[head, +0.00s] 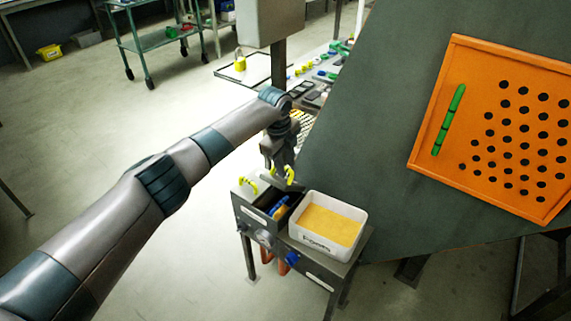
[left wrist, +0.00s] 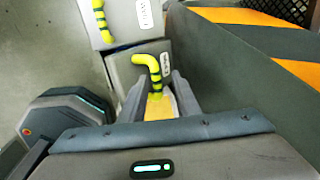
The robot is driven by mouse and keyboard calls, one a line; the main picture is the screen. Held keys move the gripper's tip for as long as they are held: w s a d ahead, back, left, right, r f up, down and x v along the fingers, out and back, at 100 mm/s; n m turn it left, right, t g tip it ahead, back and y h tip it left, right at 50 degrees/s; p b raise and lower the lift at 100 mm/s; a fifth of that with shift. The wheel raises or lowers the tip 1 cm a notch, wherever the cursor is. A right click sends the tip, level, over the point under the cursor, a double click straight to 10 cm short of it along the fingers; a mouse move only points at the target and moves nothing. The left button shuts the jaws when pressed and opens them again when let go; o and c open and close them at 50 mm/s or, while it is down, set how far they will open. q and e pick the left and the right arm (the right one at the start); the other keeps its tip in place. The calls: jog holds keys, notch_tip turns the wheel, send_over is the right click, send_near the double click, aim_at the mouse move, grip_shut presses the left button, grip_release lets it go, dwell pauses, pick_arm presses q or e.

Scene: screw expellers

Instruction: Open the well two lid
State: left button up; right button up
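A grey two-part well unit (head: 262,224) stands at the lower middle of the head view. Its two lids carry bent yellow handles. One handle (head: 246,185) is at the left; the other handle (head: 290,174) is right under my left gripper (head: 283,166). In the left wrist view, a grey lid (left wrist: 125,69) with a white label has its yellow handle (left wrist: 152,64) between my left gripper's fingers (left wrist: 160,92). Whether the fingers press on it is not clear. The other lid (left wrist: 124,14) with its handle (left wrist: 102,22) lies beyond. My right gripper is out of view.
A white tub (head: 340,203) of yellow grain stands on the unit's right side. Blue and orange items (head: 279,208) sit in a dark opening beside it. An orange perforated board (head: 460,60) with a green bar (head: 449,120) lies on the dark table (head: 375,100) at right.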

aim_at(279, 179)
pick_arm(q)
jog(key=shift+s+a+r, duration=0.1)
jog(key=shift+r, duration=0.65)
notch_tip(279, 179, up, 16)
jog(key=s+a+b, duration=0.1)
jog(key=s, duration=0.1)
jog(key=shift+s+a+f, duration=0.2)
jog(key=shift+a, duration=0.2)
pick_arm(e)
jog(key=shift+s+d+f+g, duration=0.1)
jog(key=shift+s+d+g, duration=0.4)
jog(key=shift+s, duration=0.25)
